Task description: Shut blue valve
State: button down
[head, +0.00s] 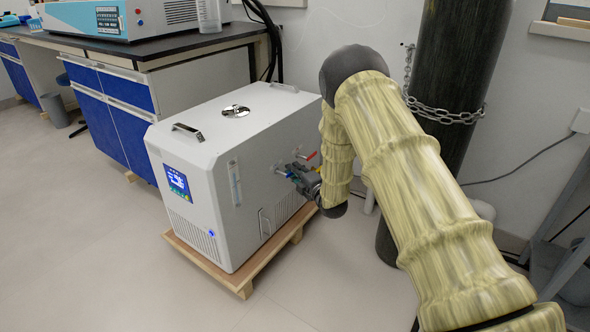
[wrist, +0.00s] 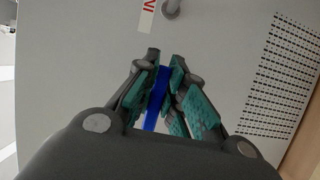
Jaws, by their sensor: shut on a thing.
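The blue valve handle shows in the wrist view (wrist: 156,100) as a blue bar between my two green-padded fingers. My gripper (wrist: 164,70) is shut on this handle, close to the machine's side panel. In the head view my gripper (head: 292,172) is at the right side of the white machine (head: 205,143). A bit of blue shows beside the fingers there. A red valve handle (head: 307,156) sits just above and right of my gripper. The fingers and wrist hide much of the blue valve, and its angle on the pipe is hard to tell.
The machine stands on a wooden pallet (head: 246,284). A dark gas cylinder (head: 452,95) with a chain (head: 445,114) stands close behind my arm. A bench with blue drawers (head: 130,108) is at the left. The floor in front is clear.

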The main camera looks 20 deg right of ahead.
jog(key=m+p, duration=0.1)
jog(key=p, duration=0.2)
jog(key=shift+m+g, duration=0.3)
jog(key=shift+g, duration=0.1)
jog(key=m+p, duration=0.1)
jog(key=f+m+g+p, duration=0.1)
jog(key=p, duration=0.1)
jog(key=shift+s+p, duration=0.15)
jog(key=shift+p, duration=0.15)
jog(key=m+g+p, duration=0.1)
jog(key=m+p, duration=0.1)
jog(key=s+a+f+m+g+y+p, duration=0.1)
jog(key=m+p, duration=0.1)
jog(key=p, duration=0.1)
jog(key=a+f+m+g+y+p, duration=0.1)
jog(key=m+p, duration=0.1)
jog(key=p, duration=0.1)
jog(key=shift+s+f+m, duration=0.2)
jog(key=shift+m, duration=0.1)
jog(key=shift+s+a+f+m+g+y+p, duration=0.15)
jog(key=shift+s+a+m+g+y+p, duration=0.1)
jog(key=shift+m+g+y+p, duration=0.35)
jog(key=shift+s+a+f+m+g+y+p, duration=0.1)
jog(key=shift+s+a+m+g+y+p, duration=0.15)
jog(key=shift+m, duration=0.55)
jog(key=shift+w, duration=0.1)
jog(key=c, duration=1.5)
grip_release()
jog(key=shift+a, duration=0.1)
